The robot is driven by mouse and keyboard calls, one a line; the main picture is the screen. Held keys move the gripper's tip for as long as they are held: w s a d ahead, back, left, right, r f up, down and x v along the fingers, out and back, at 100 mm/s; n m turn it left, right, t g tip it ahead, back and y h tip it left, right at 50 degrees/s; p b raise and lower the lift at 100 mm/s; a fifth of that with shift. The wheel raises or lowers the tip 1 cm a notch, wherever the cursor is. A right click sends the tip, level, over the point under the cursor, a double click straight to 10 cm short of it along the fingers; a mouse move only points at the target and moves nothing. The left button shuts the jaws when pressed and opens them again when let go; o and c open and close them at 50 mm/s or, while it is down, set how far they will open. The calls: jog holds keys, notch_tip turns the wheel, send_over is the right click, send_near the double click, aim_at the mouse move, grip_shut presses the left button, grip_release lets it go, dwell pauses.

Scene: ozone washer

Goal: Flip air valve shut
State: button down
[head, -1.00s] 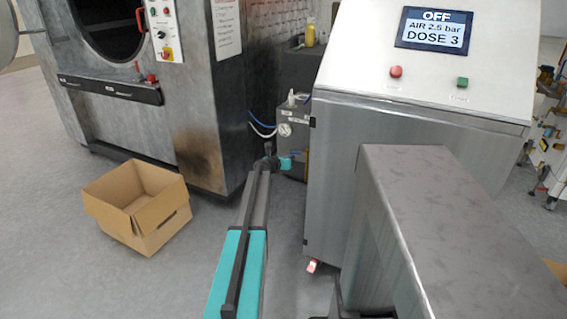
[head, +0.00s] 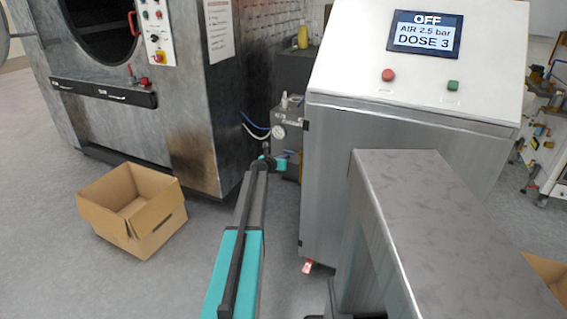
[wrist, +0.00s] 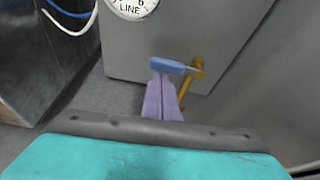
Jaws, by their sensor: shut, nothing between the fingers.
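The air valve shows in the wrist view as a blue lever handle (wrist: 168,66) joined to a brass-coloured pipe (wrist: 187,88). The handle sticks out to the left, roughly across the pipe. My gripper (wrist: 161,82) has its purple fingers together with nothing between them. Their tips are just below the blue handle in the picture; I cannot tell whether they touch it. In the head view my gripper (head: 275,163) is low beside the steel cabinet, and the valve is too small or hidden there to make out.
A round gauge marked LINE (wrist: 133,7) is on the grey box behind the valve. The steel cabinet (head: 400,160) stands close on the right, its screen (head: 425,34) reading OFF, AIR 2.5 bar, DOSE 3. A washer (head: 130,110) and an open cardboard box (head: 135,210) are on the left.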

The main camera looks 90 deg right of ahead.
jog(key=shift+r, duration=0.1)
jog(key=p+v, duration=0.2)
jog(key=v, duration=0.8)
dwell(0.3)
dwell(0.5)
